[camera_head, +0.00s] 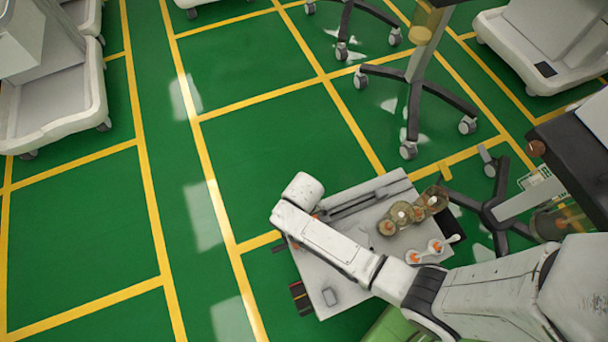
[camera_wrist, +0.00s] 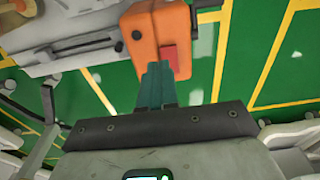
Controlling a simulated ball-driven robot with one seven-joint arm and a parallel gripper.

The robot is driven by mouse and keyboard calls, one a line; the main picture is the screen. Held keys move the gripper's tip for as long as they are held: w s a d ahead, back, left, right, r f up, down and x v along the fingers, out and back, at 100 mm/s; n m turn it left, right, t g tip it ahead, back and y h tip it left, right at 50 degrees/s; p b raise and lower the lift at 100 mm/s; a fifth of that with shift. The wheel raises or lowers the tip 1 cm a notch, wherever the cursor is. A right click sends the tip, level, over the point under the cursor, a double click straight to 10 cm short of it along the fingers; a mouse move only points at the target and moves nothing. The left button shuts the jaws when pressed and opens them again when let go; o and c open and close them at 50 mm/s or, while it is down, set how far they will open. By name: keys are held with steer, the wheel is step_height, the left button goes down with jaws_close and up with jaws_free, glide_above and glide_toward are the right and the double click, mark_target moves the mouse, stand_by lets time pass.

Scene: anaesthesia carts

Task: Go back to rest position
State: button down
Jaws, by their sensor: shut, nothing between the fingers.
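My gripper (camera_wrist: 157,72) shows in the wrist view, its dark teal fingers together with nothing between them. An orange block-like thing (camera_wrist: 138,38) with a red patch lies beyond the fingertips; I cannot tell how far off it is. In the head view my white arm reaches from the lower right across a grey-topped cart (camera_head: 372,194), its wrist end over the cart's left side. My fingers are hidden in that view.
Amber round containers (camera_head: 405,215) and small white-and-orange items (camera_head: 428,252) are on the cart top. Wheeled stands (camera_head: 413,80) are behind and at right (camera_head: 497,210). White carts stand at upper left (camera_head: 70,100) and upper right (camera_head: 535,45). The green, yellow-lined floor at left is clear.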

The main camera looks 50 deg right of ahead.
step_height(320, 180, up, 7)
steer(key=s, duration=0.1)
steer(key=shift+s+a+r+p, duration=0.2)
steer(key=shift+a+p, duration=0.1)
steer(key=shift+p, duration=0.1)
